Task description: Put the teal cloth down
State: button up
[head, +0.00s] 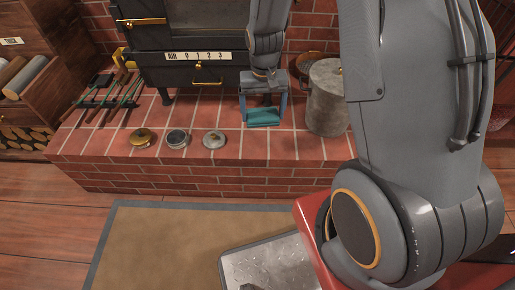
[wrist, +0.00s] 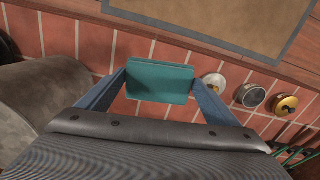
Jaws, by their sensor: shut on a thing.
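The teal cloth (head: 263,117) is a flat folded rectangle between the fingers of my gripper (head: 263,108). My gripper is shut on it over the brick hearth (head: 292,139), left of a grey metal pot. In the wrist view the cloth (wrist: 160,82) spans between the two blue-grey fingertips (wrist: 160,84), with bricks showing around it. I cannot tell whether the cloth touches the bricks or hangs just above them.
A grey metal pot (head: 327,98) stands close to the right of my gripper. Several round lidded items, including a brass one (head: 142,137) and a silver one (head: 214,139), sit near the hearth's front edge. Green-handled tools (head: 105,92) lie left. The black stove (head: 200,72) stands behind.

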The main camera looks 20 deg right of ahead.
jog(key=shift+m, duration=0.7)
jog(key=w+f+b, duration=0.1)
jog(key=f+b, duration=0.2)
jog(key=f, duration=0.2)
jog(key=w+f+b, duration=0.1)
jog(key=f+b, duration=0.3)
jog(key=f, duration=0.2)
jog(key=w+f+b, duration=0.1)
jog(key=f+b, duration=0.3)
jog(key=f, duration=0.1)
jog(key=shift+w+f, duration=0.3)
jog(key=shift+w, duration=0.1)
jog(key=shift+f, duration=0.1)
jog(key=o, duration=1)
